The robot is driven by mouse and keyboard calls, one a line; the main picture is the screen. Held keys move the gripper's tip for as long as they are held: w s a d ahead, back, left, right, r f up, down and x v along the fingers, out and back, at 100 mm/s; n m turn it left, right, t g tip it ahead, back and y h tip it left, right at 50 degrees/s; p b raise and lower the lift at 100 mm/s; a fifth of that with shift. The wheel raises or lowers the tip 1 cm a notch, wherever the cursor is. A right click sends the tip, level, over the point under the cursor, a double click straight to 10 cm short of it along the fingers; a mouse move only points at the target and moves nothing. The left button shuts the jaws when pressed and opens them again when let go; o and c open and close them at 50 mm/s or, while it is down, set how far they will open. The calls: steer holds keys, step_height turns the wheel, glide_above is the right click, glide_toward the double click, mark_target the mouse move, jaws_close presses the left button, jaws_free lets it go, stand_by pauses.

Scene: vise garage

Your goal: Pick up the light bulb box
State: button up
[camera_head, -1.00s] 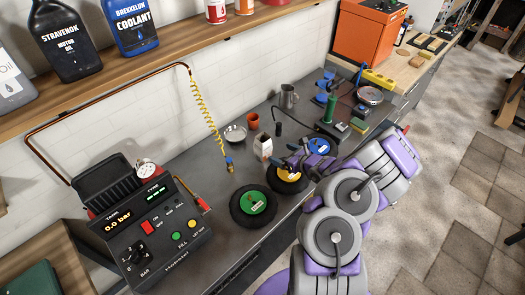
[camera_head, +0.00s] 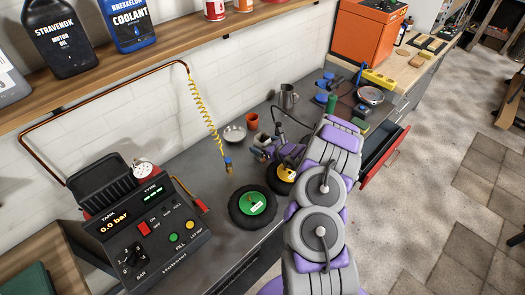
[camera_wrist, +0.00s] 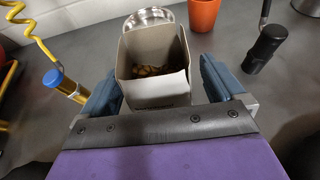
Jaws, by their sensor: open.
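An open-topped pale carton (camera_wrist: 158,88), which I take to be the light bulb box, stands upright on the grey bench with small brown pieces inside. It also shows in the head view (camera_head: 261,140), partly hidden by my gripper. My gripper (camera_wrist: 160,92) is open, with one blue finger on each side of the carton. The fingers are beside its side walls; whether they touch cannot be told. In the head view my gripper (camera_head: 267,154) is low at the carton's near side.
A metal dish (camera_wrist: 149,18) and an orange cup (camera_wrist: 203,14) stand behind the carton. A blue-capped brass fitting (camera_wrist: 65,85) is left, a black cylinder (camera_wrist: 264,48) right. Wheels with green (camera_head: 253,203) and yellow hubs (camera_head: 287,171) lie nearby. A red-fronted drawer (camera_head: 385,157) stands open.

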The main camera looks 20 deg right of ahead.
steer(key=shift+w+a+f, duration=0.1)
steer(key=shift+w, duration=0.2)
steer(key=shift+c, duration=0.2)
steer(key=c, duration=1)
